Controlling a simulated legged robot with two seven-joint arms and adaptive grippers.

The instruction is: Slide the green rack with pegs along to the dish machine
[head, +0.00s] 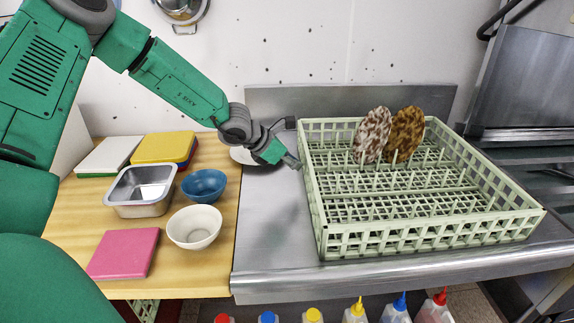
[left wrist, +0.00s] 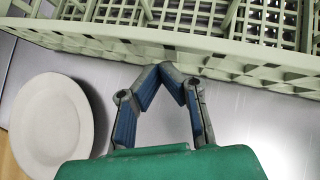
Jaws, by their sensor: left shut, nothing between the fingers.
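The pale green rack with pegs (head: 322,241) sits on the steel counter in the head view. Two speckled brown plates, a lighter one (head: 373,135) and a darker one (head: 406,133), stand on edge among its pegs near the back. My left gripper (head: 298,166) is shut and empty at the rack's left wall. In the left wrist view its fingertips (left wrist: 170,68) meet close against the rack wall (left wrist: 120,45); I cannot tell whether they touch it. The dish machine (head: 525,85) is the steel body at the right edge. My right gripper is not in view.
A wooden table (head: 190,270) at left holds a steel pan (head: 140,190), a blue bowl (head: 204,185), a cream bowl (head: 194,227) and boards. A white plate (left wrist: 52,126) lies beside my left gripper.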

